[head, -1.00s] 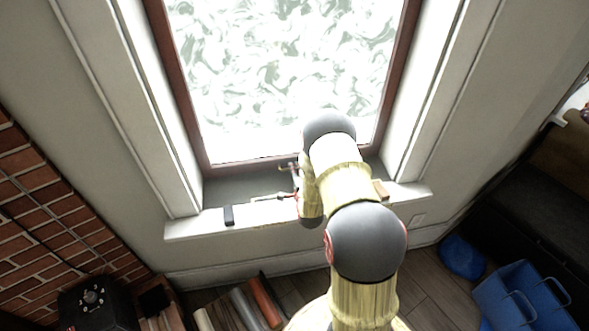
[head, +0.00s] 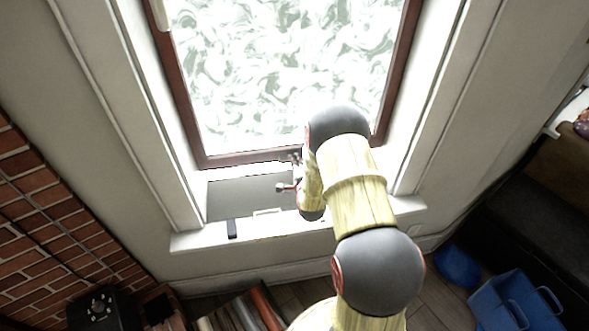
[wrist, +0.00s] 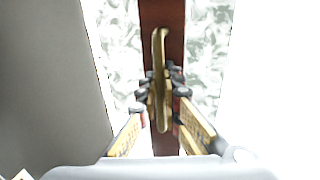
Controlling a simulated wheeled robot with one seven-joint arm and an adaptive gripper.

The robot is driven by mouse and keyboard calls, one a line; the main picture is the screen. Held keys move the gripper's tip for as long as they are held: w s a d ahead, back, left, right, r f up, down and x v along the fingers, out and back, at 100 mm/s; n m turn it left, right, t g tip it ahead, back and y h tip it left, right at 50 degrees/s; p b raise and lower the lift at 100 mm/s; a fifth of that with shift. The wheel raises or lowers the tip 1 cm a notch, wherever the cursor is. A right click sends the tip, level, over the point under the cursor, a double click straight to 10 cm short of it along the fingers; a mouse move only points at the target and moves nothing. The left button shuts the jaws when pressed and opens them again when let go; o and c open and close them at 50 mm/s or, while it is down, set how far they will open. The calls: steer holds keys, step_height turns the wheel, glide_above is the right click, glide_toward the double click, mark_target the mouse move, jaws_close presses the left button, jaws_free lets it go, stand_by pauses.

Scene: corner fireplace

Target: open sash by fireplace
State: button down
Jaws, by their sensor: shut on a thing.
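The sash (head: 290,80) is a reddish-brown frame around patterned pale glass, upright in the white window recess. A bright strip shows between its bottom rail (head: 235,158) and the grey inner sill. In the wrist view, a brass-coloured handle (wrist: 159,50) stands out from the brown rail (wrist: 176,20). My gripper (wrist: 160,100) has its fingers on either side of this handle and is shut on it. In the head view, my gripper (head: 291,180) is at the bottom rail, partly hidden by my arm, and the handle is hard to make out.
The brick fireplace (head: 45,215) is at left. A small dark object (head: 232,229) lies on the white sill (head: 190,242). Books (head: 245,312) stand on the floor below. Blue containers (head: 515,300) and a dark bench (head: 525,220) are at right.

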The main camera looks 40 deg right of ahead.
steer(key=p, duration=0.4)
glide_toward(292, 126)
steer(key=x, duration=0.5)
steer(key=shift+w+r, duration=0.1)
steer(key=c, duration=2.2)
jaws_free()
steer(key=shift+c, duration=0.2)
steer(key=v, duration=1.2)
